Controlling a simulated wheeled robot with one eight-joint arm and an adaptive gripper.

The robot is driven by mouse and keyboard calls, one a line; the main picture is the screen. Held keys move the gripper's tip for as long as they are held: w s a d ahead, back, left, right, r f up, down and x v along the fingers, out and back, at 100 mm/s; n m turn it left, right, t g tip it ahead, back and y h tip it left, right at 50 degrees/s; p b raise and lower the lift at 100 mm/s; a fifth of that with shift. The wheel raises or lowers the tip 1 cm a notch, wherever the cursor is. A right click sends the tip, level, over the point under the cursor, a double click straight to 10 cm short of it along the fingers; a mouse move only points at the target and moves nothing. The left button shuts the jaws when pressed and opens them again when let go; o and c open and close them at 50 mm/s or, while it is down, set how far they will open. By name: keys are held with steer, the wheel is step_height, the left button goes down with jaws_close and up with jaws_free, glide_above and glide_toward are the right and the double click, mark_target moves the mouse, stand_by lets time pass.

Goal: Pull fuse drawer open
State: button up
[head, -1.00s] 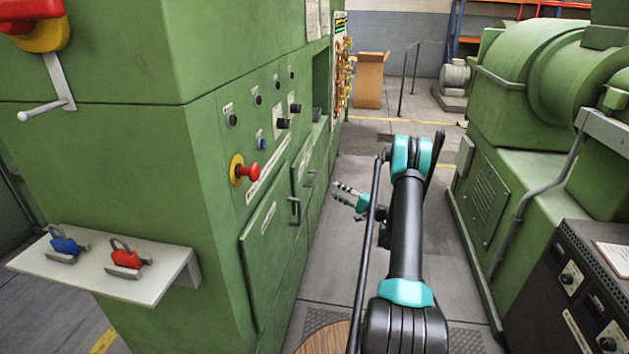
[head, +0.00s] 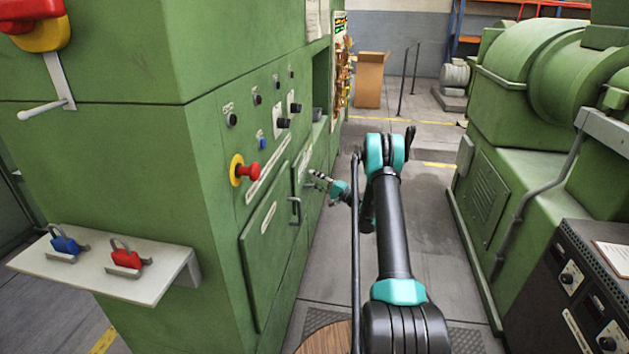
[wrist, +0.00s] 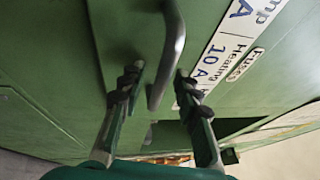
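The fuse drawer (head: 300,172) is a green front on the left cabinet, beyond the larger green door. In the wrist view its front (wrist: 125,35) carries a grey curved bar handle (wrist: 171,50) and a white label reading "Fuses", "Heating" and "10 A". The drawer looks shut. My gripper (head: 313,178) is at the drawer front in the head view and covers most of the handle there. In the wrist view my gripper (wrist: 157,80) is open, with one finger on each side of the handle's near end. Gaps show between fingers and bar; depth is unclear.
The larger green door (head: 268,240) with its own handle (head: 295,210) is nearer me. A red emergency button (head: 250,171) and several knobs sit above on the cabinet. A green machine (head: 500,190) and a dark control box (head: 575,290) stand right.

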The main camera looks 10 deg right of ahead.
jaws_close()
steer(key=shift+d, duration=0.1)
stand_by(0.3)
steer(key=s+d, duration=0.3)
steer(key=d, duration=0.7)
steer(key=s+d, duration=0.3)
steer(key=d, duration=0.7)
steer(key=shift+s+d, duration=0.35)
steer(key=shift+s, duration=0.05)
jaws_free()
